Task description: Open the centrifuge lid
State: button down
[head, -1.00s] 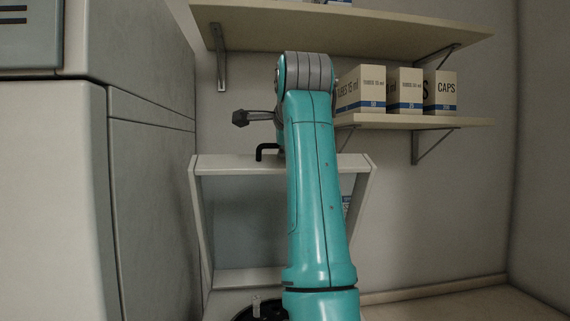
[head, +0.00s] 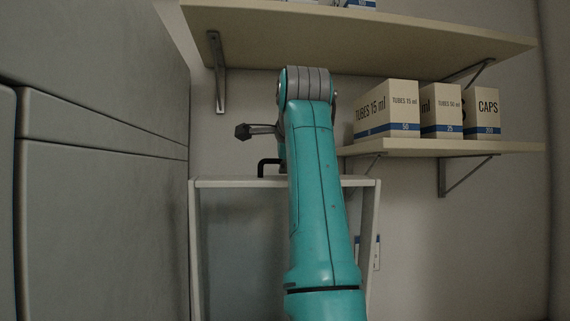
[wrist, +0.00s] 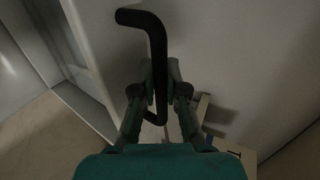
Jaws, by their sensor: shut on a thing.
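The centrifuge lid (head: 232,183) is a pale frame with a grey inner panel. It stands raised, close to upright, in front of the back wall in the head view. Its black bent handle (head: 268,166) shows at the top edge, left of my arm. In the wrist view the handle (wrist: 157,50) runs down between the fingers of my gripper (wrist: 160,92), which is shut on it. In the head view my arm hides the gripper and part of the lid. The centrifuge body is below the head picture.
A large grey cabinet (head: 100,180) stands close on the left. A lower shelf (head: 450,148) with several labelled boxes (head: 387,108) is on the wall to the right. An upper shelf (head: 360,35) hangs above my arm.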

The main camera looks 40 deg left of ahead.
jog(key=c, duration=1.2)
grip_release()
jog(key=v, duration=1.2)
jog(key=shift+d, duration=0.1)
